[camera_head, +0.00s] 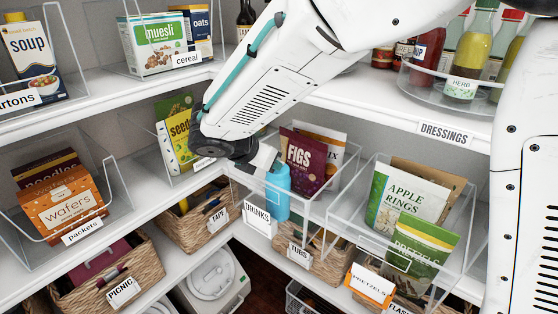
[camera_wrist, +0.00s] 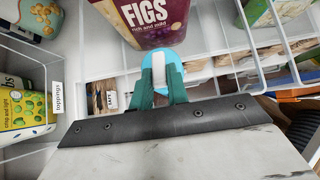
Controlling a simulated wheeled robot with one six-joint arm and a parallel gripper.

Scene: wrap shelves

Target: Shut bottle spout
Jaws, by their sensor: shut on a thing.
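A blue bottle (camera_head: 278,192) stands upright at the front of the clear corner bin, near the DRINKS label. In the wrist view its round blue top (camera_wrist: 152,61) shows from above, with a pale spout (camera_wrist: 158,68) across it. My gripper (camera_wrist: 161,80) has its two green fingers closed on either side of the spout. In the head view my gripper (camera_head: 265,160) is at the bottle's top, and the wrist hides part of that top. I cannot tell the spout's exact angle.
A purple FIGS bag (camera_head: 304,163) stands close behind the bottle. Clear bin walls surround it, with the DRINKS label (camera_head: 257,215) in front. A seed packet (camera_head: 176,137) is left of my wrist; a bin with APPLE RINGS (camera_head: 405,198) is right. Wicker baskets sit below.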

